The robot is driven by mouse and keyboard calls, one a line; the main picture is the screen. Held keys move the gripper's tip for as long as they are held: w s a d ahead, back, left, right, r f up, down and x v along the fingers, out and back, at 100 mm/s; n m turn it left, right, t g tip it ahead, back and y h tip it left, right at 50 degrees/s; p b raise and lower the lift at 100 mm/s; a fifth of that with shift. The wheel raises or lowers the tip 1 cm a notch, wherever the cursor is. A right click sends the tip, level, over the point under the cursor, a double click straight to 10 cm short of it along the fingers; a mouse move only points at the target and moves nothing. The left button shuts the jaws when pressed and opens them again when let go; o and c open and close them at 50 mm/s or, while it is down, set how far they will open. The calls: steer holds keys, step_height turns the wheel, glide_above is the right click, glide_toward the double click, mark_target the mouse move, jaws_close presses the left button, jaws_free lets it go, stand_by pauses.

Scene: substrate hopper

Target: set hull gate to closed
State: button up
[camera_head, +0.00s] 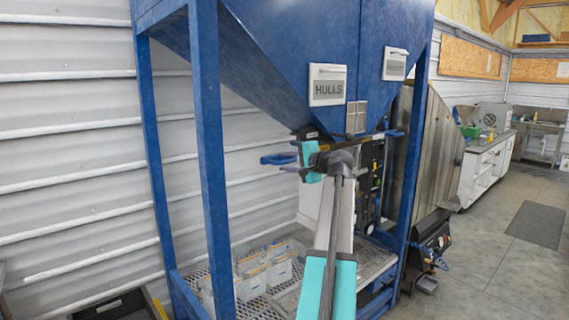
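The blue hopper (285,40) stands on blue posts and carries a HULLS sign (328,88) on its left chute. A blue handle (277,158) sticks out to the left below that chute; I take it for the hull gate's handle. My arm reaches up from the bottom of the picture to just below the chute. My gripper (292,168) is beside the blue handle, at its right end; I cannot tell whether they touch. The fingers are small and partly hidden by my wrist, so their opening does not show. The gate plate is hidden, so its position cannot be told.
A second blue handle (394,134) sits under the right chute, below another sign (395,64). White bags (250,278) stand on the mesh shelf (292,297) between the posts. A left post (208,150) stands near my gripper. Open floor lies at right.

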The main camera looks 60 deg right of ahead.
jaws_close()
steer(key=s+d+b, duration=0.2)
steer(key=d, duration=0.5)
steer(key=shift+s+r, duration=0.15)
steer(key=shift+r, duration=0.05)
stand_by(0.4)
jaws_free()
steer(key=shift+d+f, duration=0.1)
steer(key=shift+d, duration=0.05)
